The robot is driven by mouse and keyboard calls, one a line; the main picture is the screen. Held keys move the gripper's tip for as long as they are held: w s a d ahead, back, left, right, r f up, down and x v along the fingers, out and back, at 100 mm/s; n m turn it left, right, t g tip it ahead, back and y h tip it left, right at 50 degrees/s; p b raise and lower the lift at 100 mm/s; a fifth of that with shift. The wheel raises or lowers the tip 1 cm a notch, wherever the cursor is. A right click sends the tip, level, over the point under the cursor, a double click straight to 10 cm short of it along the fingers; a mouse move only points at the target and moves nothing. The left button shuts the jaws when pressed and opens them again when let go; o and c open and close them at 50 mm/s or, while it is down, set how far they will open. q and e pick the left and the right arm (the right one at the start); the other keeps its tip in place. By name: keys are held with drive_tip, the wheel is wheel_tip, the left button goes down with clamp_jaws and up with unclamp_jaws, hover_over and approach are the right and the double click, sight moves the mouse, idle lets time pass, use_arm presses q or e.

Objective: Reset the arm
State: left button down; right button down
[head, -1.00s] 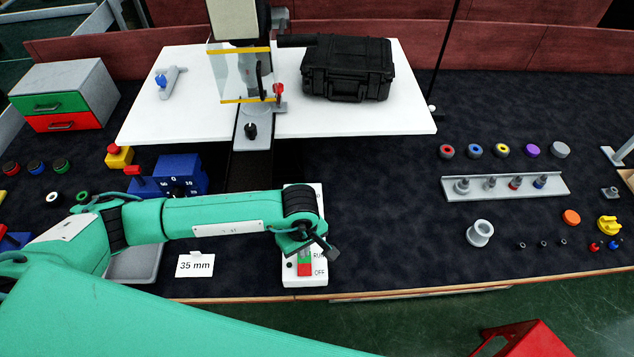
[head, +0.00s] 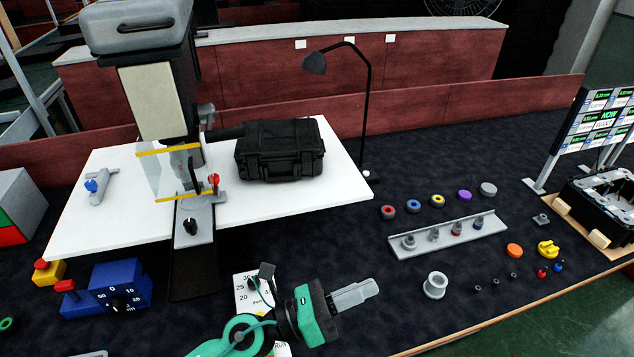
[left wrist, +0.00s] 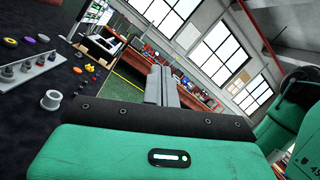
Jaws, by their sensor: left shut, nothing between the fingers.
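My left arm comes in from the bottom of the head view, and my left gripper (head: 356,294) points right over the dark mat, just right of the white switch panel (head: 246,290). Its grey fingers are together with nothing between them. In the left wrist view the shut fingers (left wrist: 160,86) point out toward the room, clear of any object. My right gripper is in no view.
A grey ring (head: 435,285) stands right of the gripper, with a pegged rail (head: 455,236) behind it. A blue dial box (head: 110,290) is at the left. A black case (head: 279,152) lies on the white board (head: 100,215). The mat between gripper and board is clear.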

use_arm(q)
drive_tip(key=w+a+r+n+t+y, duration=0.1)
drive_tip(key=w+a+n+t+y, duration=0.45)
drive_tip(key=n, duration=0.55)
drive_tip(key=w+a+n+t+y, duration=0.2)
drive_tip(key=a+n+t+y, duration=0.5)
drive_tip(key=n, duration=0.5)
drive_tip(key=s+a+f+n+g+y, duration=0.3)
drive_tip(key=a+f+n+g+y, duration=0.2)
drive_tip(key=a+f+n+y, duration=0.55)
drive_tip(key=s+a+f+n+g+h, duration=0.25)
drive_tip(key=s+f+n+g, duration=0.25)
drive_tip(key=s+f, duration=0.3)
drive_tip(key=s+a+f+n+g+h, duration=0.1)
drive_tip(key=s+a+f+n+g, duration=0.35)
drive_tip(key=s, duration=0.45)
wheel_tip(320, 180, down, 30)
drive_tip(key=g, duration=0.2)
drive_tip(key=s+a+f+m+g, duration=0.1)
drive_tip(key=s+a+f, duration=0.2)
drive_tip(key=s+f, duration=1.7)
drive_tip(key=shift+f+b, duration=0.3)
drive_tip(key=shift+f, duration=0.25)
